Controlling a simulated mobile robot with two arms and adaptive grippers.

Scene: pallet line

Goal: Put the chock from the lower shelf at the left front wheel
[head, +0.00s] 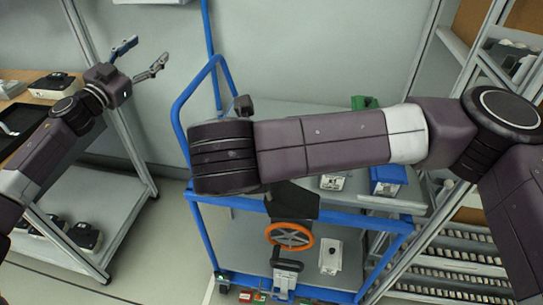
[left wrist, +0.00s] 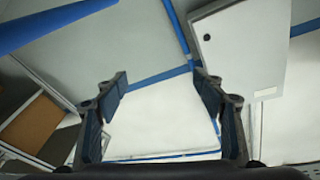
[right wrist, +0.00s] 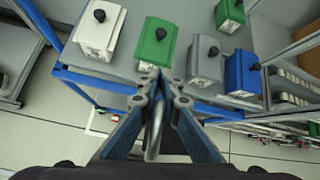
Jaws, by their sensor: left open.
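My left gripper (head: 137,57) is open and empty, raised at the upper left of the head view, and its two fingers also show apart in the left wrist view (left wrist: 160,95). My right gripper (right wrist: 160,76) has its fingertips together above the blue-framed cart (head: 365,200); in the head view I cannot make it out. A grey rod-like part shows between its fingers, and I cannot tell what it is. On the cart's lower shelf stands a pale block (head: 330,257). I cannot single out the chock. A small dark part at the cart's left front corner (head: 223,283) may be a wheel.
White (right wrist: 99,31), green (right wrist: 156,45), grey (right wrist: 206,60) and blue (right wrist: 242,74) boxes with black knobs are on the cart's top. An orange handwheel (head: 290,236) is at its front. A bench (head: 20,92) stands left and a roller rack (head: 455,262) right. Open floor separates bench and cart.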

